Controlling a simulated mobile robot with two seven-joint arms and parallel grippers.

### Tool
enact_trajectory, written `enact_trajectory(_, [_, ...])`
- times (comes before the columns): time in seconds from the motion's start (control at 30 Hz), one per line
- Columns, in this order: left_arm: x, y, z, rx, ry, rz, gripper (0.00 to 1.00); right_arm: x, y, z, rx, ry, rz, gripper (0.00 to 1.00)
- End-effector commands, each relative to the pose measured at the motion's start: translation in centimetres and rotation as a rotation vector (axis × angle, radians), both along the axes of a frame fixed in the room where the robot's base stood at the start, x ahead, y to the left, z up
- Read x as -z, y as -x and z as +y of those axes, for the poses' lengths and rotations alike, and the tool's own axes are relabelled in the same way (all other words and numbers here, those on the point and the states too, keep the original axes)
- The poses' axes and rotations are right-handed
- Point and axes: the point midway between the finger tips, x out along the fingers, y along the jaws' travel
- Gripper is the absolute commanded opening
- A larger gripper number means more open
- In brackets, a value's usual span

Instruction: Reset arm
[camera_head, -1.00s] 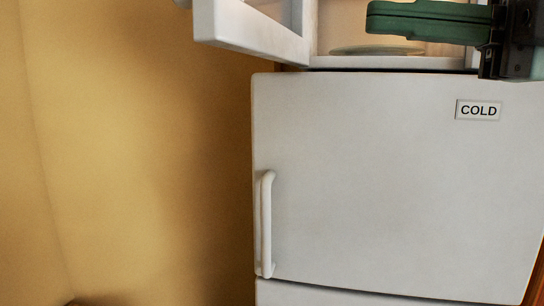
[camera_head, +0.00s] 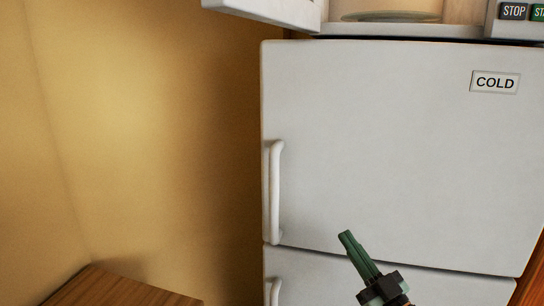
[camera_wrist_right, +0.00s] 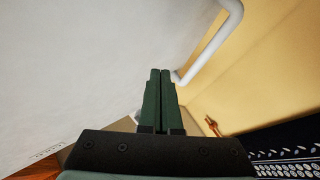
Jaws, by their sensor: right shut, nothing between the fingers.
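My right gripper (camera_head: 346,236) is in the lower middle of the head view, in front of the white fridge (camera_head: 390,140). Its green fingers point up and a little left. In the right wrist view the two fingers (camera_wrist_right: 160,72) lie side by side, shut with nothing between them. The fridge's upper door is closed, and its white handle (camera_head: 274,192) is to the left of the gripper. The handle also shows near the fingertips in the right wrist view (camera_wrist_right: 212,45); I cannot tell if they touch. My left gripper is not in view.
Above the fridge stands a white microwave with its door (camera_head: 268,10) open and a glass plate (camera_head: 390,16) inside. A wooden surface (camera_head: 120,290) is at the lower left. A yellow wall (camera_head: 150,130) is on the left.

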Motion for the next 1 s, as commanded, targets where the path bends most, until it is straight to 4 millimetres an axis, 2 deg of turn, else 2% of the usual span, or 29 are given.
enact_trajectory(0.03, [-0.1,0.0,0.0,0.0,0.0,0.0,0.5,3.9,0.6,-0.4,0.038,-0.012,0.1,0.0])
enact_trajectory(0.13, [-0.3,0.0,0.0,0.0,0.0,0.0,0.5,11.2,2.5,-1.1,0.113,-0.013,0.294,0.0])
enact_trajectory(0.2, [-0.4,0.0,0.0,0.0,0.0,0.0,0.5,16.2,4.5,-1.5,0.157,-0.004,0.431,0.0])
enact_trajectory(0.27, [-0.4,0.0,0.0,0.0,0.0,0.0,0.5,20.2,6.7,-1.8,0.189,0.008,0.548,0.0])
enact_trajectory(0.3, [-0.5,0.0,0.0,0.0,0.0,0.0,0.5,22.8,8.4,-1.9,0.205,0.018,0.625,0.0])
enact_trajectory(0.4, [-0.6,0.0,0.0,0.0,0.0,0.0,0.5,28.7,13.2,-2.0,0.236,0.047,0.815,0.0])
enact_trajectory(0.5, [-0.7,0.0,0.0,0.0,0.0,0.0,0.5,33.1,18.0,-2.0,0.249,0.079,0.977,0.0])
enact_trajectory(0.6, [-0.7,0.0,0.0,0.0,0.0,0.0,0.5,35.9,22.1,-1.8,0.25,0.105,1.1,0.0])
enact_trajectory(0.7, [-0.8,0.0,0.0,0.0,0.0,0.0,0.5,37.6,24.8,-1.6,0.247,0.122,1.177,0.0])
enact_trajectory(0.8, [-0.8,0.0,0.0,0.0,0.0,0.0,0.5,38.3,26.1,-1.5,0.244,0.131,1.212,0.0])
enact_trajectory(1.0, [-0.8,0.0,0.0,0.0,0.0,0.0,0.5,38.4,26.2,-1.5,0.243,0.134,1.218,0.0])
